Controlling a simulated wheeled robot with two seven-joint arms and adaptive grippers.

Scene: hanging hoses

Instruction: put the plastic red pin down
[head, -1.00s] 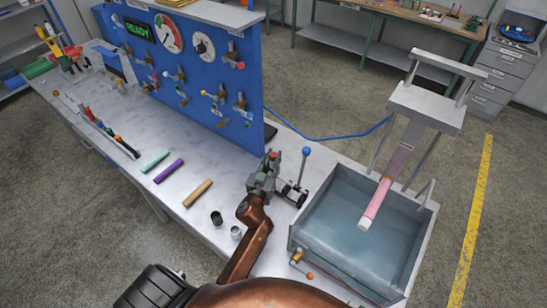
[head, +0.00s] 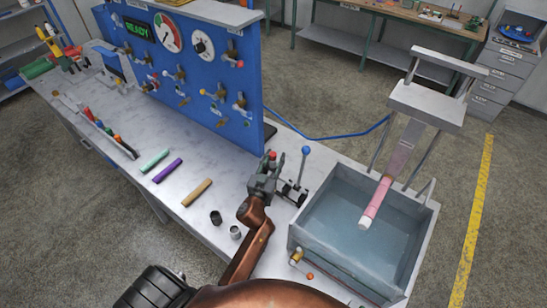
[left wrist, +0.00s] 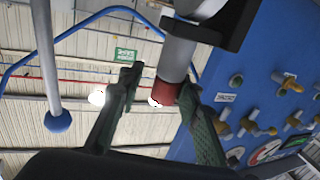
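The plastic red pin shows in the head view as a small red tip (head: 272,154) at the fingers of my left gripper (head: 274,158). In the left wrist view its red end (left wrist: 167,93) sits on a grey cylinder and lies between the two green-grey fingers, close to the right one. I cannot tell whether it touches that finger. The fingers stand apart, so my left gripper is open around the pin. The cylinder leads to a dark block (left wrist: 238,22). The pin's lower part is hidden in the head view. My right gripper is not in view.
A blue-knobbed lever (head: 306,151) stands close right of my gripper. A water tank (head: 330,262) with a pink tube (head: 376,200) above it is further right. The blue valve panel (head: 243,70) stands behind.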

